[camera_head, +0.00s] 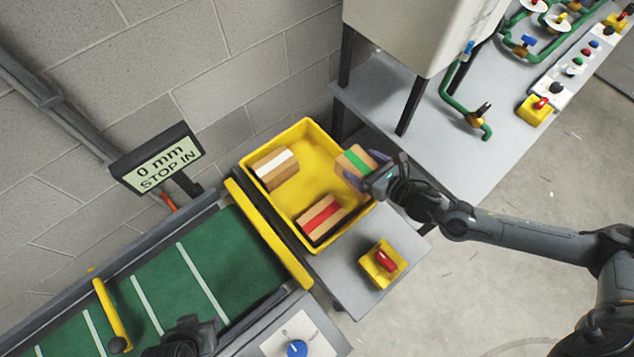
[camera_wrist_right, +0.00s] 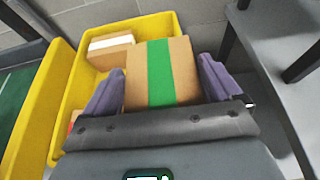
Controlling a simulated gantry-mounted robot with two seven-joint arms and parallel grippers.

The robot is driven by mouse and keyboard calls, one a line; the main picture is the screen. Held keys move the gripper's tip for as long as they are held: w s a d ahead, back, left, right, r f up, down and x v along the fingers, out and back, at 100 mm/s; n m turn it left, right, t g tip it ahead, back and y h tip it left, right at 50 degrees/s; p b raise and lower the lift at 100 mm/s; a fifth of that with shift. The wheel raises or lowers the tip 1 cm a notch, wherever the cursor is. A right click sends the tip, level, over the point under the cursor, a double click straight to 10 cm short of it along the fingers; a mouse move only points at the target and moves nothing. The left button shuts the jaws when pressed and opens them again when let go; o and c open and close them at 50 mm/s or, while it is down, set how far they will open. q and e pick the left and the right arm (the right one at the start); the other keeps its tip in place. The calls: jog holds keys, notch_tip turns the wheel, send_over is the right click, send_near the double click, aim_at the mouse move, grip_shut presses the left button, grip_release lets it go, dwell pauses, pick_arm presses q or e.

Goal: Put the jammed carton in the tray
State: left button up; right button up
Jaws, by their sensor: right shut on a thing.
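A brown carton with a green stripe (camera_head: 353,160) is between the purple fingers of my right gripper (camera_head: 364,168), which is shut on it. In the right wrist view the carton (camera_wrist_right: 162,72) fills the space between the fingers. It is at the right side of the yellow tray (camera_head: 313,146), seemingly above its rim; its exact height is hard to tell. The tray holds a white-striped carton (camera_head: 275,168) and a red-striped carton (camera_head: 322,218). A dark part that looks like my left gripper (camera_head: 187,336) shows at the bottom edge; its fingers are unclear.
A green conveyor (camera_head: 165,290) with a yellow end bar (camera_head: 268,235) lies left of the tray. A display (camera_head: 158,160) reads "0 mm STOP IN". A yellow box with a red switch (camera_head: 383,263) and a blue knob (camera_head: 297,348) are in front. A grey table (camera_head: 470,160) stands right.

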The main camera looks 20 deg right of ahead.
pick_arm(q)
jog(key=shift+a+f+b, duration=0.15)
jog(key=shift+f+b, duration=0.6)
jog(key=shift+f, duration=0.1)
jog(key=shift+d+f+b, duration=0.2)
jog(key=shift+f+b, duration=0.15)
pick_arm(e)
jog(key=shift+w+a+f, duration=1.1)
jog(key=shift+w+f, duration=0.4)
jog(key=shift+f, duration=0.2)
jog(key=shift+w+a+f, duration=1.1)
jog(key=shift+w+f, duration=0.4)
jog(key=shift+f, duration=0.2)
jog(key=shift+w+a+f, duration=1.1)
jog(key=shift+w+f, duration=0.4)
jog(key=shift+f, duration=0.4)
pick_arm(q)
jog(key=shift+a+f, duration=0.1)
pick_arm(e)
jog(key=shift+f, duration=0.1)
